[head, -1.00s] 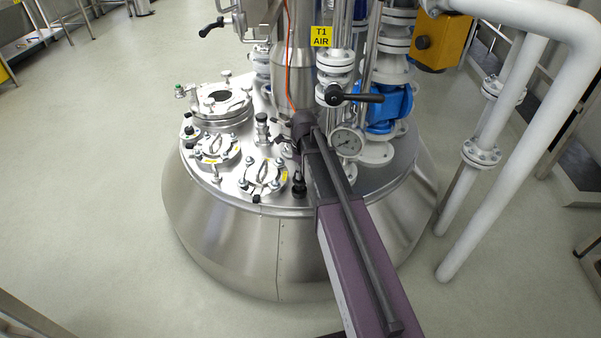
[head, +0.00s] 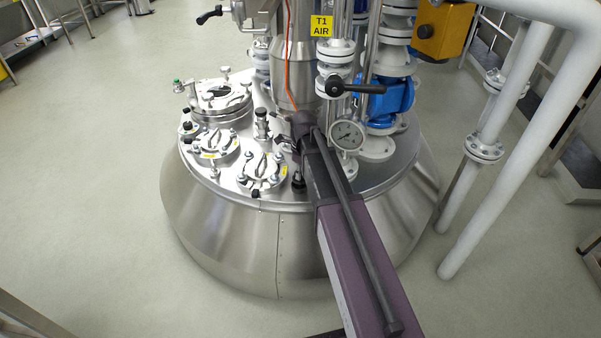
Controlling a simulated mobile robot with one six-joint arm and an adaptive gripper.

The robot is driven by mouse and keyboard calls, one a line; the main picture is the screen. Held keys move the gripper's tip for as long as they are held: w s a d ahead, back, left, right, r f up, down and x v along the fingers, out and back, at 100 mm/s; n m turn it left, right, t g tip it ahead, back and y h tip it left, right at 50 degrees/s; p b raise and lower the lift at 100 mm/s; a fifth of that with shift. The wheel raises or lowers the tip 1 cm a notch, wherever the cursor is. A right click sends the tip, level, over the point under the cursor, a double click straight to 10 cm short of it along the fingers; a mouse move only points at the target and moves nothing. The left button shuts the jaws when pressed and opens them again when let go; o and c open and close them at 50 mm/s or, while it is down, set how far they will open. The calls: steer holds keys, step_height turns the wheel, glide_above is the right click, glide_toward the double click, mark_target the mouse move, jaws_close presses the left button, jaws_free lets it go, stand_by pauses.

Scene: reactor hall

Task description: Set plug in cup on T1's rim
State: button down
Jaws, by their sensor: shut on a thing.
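Vessel T1 has a shiny round metal top with a rim (head: 225,190), below the yellow "T1 AIR" sign (head: 321,25). My gripper (head: 284,143) is over the middle of the vessel top, at the far end of my purple arm. Only a small dark part of it shows to the left of my wrist. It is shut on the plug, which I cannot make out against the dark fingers. A small black upright piece (head: 298,181) stands near the front rim, just left of my arm. I cannot tell whether it is the cup.
Clamped round lids (head: 259,173) and a larger port (head: 219,98) fill the left of the top. A dial gauge (head: 346,135), a black-handled valve (head: 355,87) and a blue valve (head: 384,102) stand close right of my arm. An orange cable (head: 287,60) hangs behind my wrist.

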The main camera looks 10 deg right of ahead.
steer(key=shift+d, duration=0.1)
steer(key=c, duration=0.5)
jaws_free()
steer(key=shift+w+f, duration=0.1)
steer(key=shift+f, duration=0.05)
steer(key=shift+c, duration=0.2)
steer(key=shift+r, duration=0.25)
